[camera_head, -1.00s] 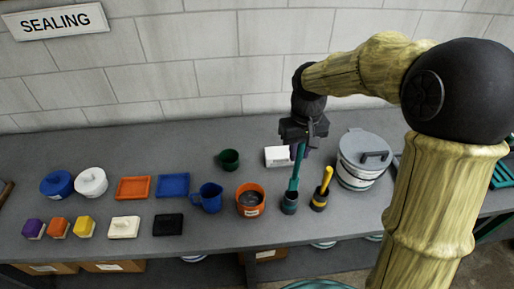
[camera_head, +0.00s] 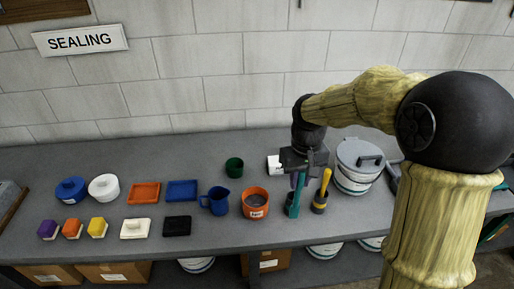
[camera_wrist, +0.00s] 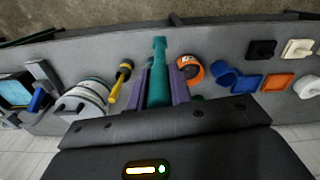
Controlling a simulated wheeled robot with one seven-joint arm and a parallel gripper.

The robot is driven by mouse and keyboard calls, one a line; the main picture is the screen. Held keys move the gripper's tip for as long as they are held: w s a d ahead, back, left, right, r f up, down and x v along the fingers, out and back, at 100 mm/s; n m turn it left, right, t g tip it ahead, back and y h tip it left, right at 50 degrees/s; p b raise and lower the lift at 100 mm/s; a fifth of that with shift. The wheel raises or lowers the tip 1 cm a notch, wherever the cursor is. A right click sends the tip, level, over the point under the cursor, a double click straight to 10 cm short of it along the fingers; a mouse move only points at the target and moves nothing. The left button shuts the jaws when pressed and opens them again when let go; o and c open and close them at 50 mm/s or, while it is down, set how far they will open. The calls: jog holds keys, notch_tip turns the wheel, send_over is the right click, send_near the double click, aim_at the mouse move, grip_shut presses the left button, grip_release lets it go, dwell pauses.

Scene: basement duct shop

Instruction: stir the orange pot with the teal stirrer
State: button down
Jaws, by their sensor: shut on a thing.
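The teal stirrer (camera_head: 296,194) is upright between the purple fingers of my gripper (camera_head: 300,178), which is shut on it. In the wrist view, the stirrer (camera_wrist: 158,75) runs out between the fingers (camera_wrist: 163,90). Its lower end is beside the yellow stirrer's cup; I cannot tell whether it is still inside a holder of its own. The orange pot (camera_head: 256,212) stands just left of the stirrer, with a dark content and a white label. It also shows in the wrist view (camera_wrist: 197,71), partly behind a finger.
A yellow stirrer (camera_head: 326,181) stands in a dark cup close on the right. A blue pitcher (camera_head: 217,203) is left of the pot, and a green cup (camera_head: 234,167) behind. A lidded grey bucket (camera_head: 351,179) stands right. Trays, blocks and jars fill the left.

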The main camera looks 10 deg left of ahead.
jog(key=d+f+m, duration=0.1)
jog(key=d+f, duration=0.3)
jog(key=f, duration=0.6)
jog(key=w+d+f+m+b, duration=0.1)
jog(key=d+f, duration=0.4)
jog(key=f, duration=0.6)
jog(key=w+d+f+m, duration=0.1)
jog(key=d+f, duration=0.3)
jog(key=f, duration=0.6)
jog(key=shift+w+d+f+m+b, duration=0.1)
jog(key=shift+d+f+m+b, duration=0.2)
jog(key=shift+m, duration=0.6)
jog(key=shift+f, duration=0.1)
